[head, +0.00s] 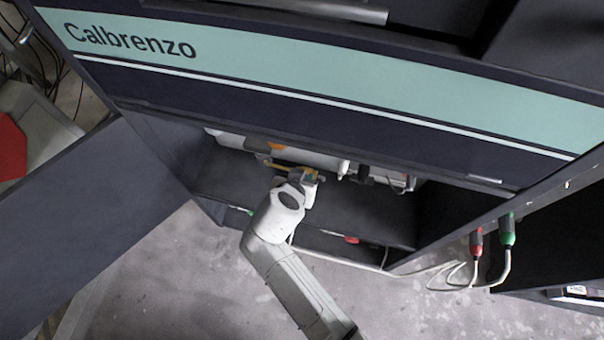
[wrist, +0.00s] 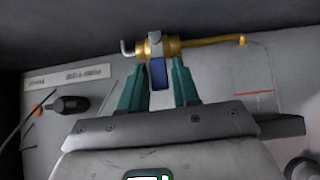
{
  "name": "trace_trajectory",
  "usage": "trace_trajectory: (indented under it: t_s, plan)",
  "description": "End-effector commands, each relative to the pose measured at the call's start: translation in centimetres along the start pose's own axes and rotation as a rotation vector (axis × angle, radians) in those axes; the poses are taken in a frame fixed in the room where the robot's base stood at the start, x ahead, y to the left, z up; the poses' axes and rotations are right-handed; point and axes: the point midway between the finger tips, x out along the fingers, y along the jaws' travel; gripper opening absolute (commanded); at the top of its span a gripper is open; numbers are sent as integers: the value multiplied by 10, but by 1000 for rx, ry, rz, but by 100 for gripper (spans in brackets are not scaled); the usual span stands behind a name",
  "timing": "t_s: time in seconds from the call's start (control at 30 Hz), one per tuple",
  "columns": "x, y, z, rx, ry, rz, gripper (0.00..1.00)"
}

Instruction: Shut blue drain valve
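The drain valve's brass body (wrist: 188,46) shows at the top of the wrist view, with a grey fitting at its left and a thin brass pipe running right. Its blue handle (wrist: 158,75) points down toward my gripper, roughly crosswise to the pipe. My gripper (wrist: 159,64) has two teal fingers standing apart, one on each side of the blue handle. A gap shows beside the handle on both sides. In the head view my gripper (head: 311,178) reaches into the open cabinet bay, and the brass pipe (head: 273,164) shows beside it; the blue handle is not discernible there.
A dark cabinet panel labelled Calbrenzo (head: 130,40) overhangs the bay. An open door (head: 95,215) stands at left. Red (head: 476,242) and green (head: 507,230) cable plugs hang at right. A black fitting (wrist: 70,104) lies left of my fingers. The concrete floor in front looks mostly clear.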

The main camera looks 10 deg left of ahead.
Motion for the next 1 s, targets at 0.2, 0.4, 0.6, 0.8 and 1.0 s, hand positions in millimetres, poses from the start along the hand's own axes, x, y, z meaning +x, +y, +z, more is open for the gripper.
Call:
trace_trajectory:
  t_s: [0.2,0.4,0.6,0.8,1.0]
  plan:
    - [-46,-1,-1,-1,-1,-4,31]
    - [-77,-1,-1,-1,0,-3,31]
    - [-90,-1,0,-1,-1,-2,31]
    - [-91,-1,0,-1,0,-2,31]
    - [-91,-1,0,-1,0,-2,31]
